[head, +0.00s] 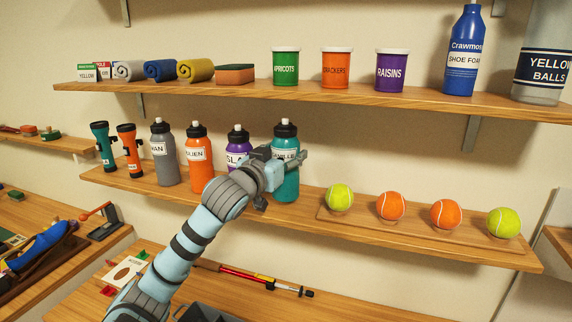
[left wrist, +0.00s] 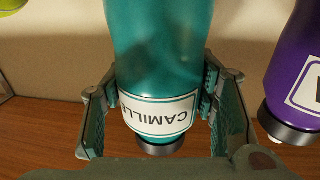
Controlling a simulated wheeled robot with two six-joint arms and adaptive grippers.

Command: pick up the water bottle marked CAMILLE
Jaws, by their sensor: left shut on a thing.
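The teal water bottle (head: 286,183) with a black cap stands upright on the middle shelf in the head view, its label partly hidden by my gripper. In the left wrist view the bottle (left wrist: 155,50) appears upside down, with its white label reading CAMILLE. My left gripper (head: 284,163) is around the bottle's upper body and shut on it. In the left wrist view the fingers (left wrist: 160,105) lie on either side of the label. My right gripper is not in view.
A purple bottle (head: 237,143) stands close on the left, with orange (head: 199,165) and grey (head: 163,160) bottles beyond it. Tennis balls (head: 391,206) sit on a board to the right.

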